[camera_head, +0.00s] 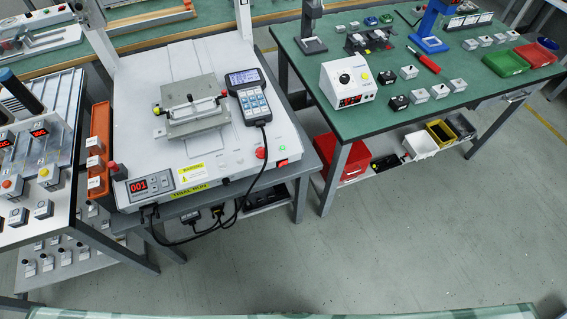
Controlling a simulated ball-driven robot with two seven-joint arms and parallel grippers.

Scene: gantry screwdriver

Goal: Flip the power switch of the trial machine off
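The trial machine (225,150) is a white bench unit at the centre left, with a yellow "TRIAL RUN" label (190,191) on its front edge. A small red switch (283,162) sits at its front right corner, below a green lamp or button (281,148); its position is too small to read. A round red button (261,153) is just left of it. A red-digit display (152,185) at the front left reads 001. Neither of my grippers is in view.
A handheld pendant (248,92) rests on the machine, its cable hanging over the front. A green-topped table (400,50) with parts and tools stands to the right. A bench (45,170) with devices and an orange tray (100,140) is at left. The grey floor (370,240) in front is clear.

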